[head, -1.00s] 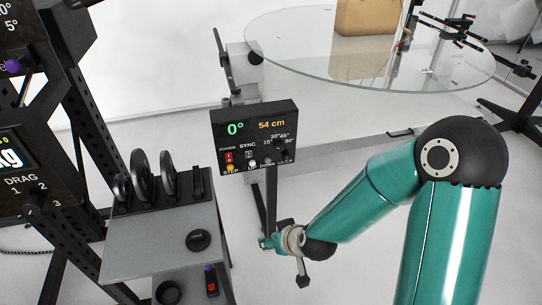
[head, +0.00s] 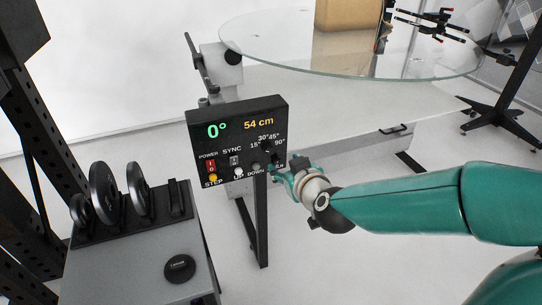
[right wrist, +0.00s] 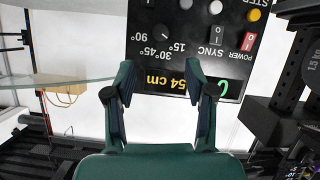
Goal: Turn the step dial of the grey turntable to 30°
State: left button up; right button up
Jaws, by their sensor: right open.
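The black control panel (head: 225,117) of the turntable shows 0° and 54 cm. Its step dial (head: 268,148) is a dark knob at the panel's right, with 15°, 30°, 45° and 90° marked around it. In the right wrist view the panel appears upside down, and the dial (right wrist: 161,33) lies beyond the open, empty fingers (right wrist: 160,75). The turntable's glass disc (head: 350,68) is behind. My left gripper is out of view.
A grey cabinet (head: 150,260) with several black discs on top and a round lens cap (head: 179,268) stands at the lower left. A tan bag (head: 345,15) sits on the glass disc. A dark rack (head: 30,150) edges the left.

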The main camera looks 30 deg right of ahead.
aim_at(270, 152)
jog(key=b+x, duration=0.2)
jog(key=x, duration=0.9)
jog(key=shift+w+f, duration=0.1)
jog(key=shift+w, duration=0.1)
jog(key=shift+a, duration=0.1)
jog(key=shift+c, duration=0.4)
grip_shut()
